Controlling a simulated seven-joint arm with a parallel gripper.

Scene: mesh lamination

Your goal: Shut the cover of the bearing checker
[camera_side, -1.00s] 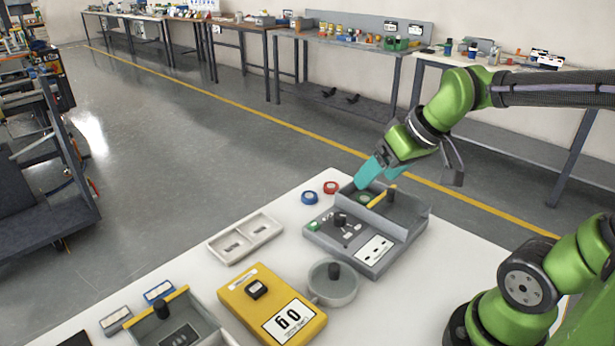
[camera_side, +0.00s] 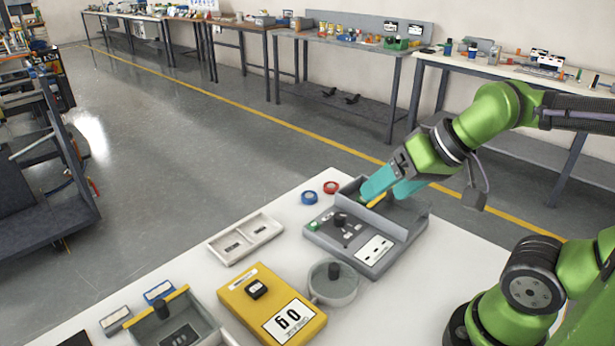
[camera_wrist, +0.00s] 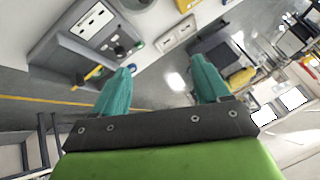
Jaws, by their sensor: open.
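The bearing checker is a grey box (camera_side: 325,238) at the back of the white table, with a black knob, a green button and a white label on top. Its grey cover (camera_side: 408,222) stands raised at the back right, with a yellow strip (camera_side: 377,201) on it. My gripper (camera_side: 384,194) has two teal fingers, spread apart and empty. They are at the cover beside the yellow strip and hide part of it; I cannot tell whether they touch. In the wrist view the checker (camera_wrist: 75,40) is at upper left, and the yellow strip (camera_wrist: 93,73) lies left of my gripper (camera_wrist: 161,65).
Blue (camera_side: 309,197) and red (camera_side: 331,187) rings lie left of the checker. A white two-part tray (camera_side: 222,257), a round grey dish (camera_side: 346,293), a yellow device (camera_side: 235,297) and a grey box with a yellow edge (camera_side: 150,330) stand nearer.

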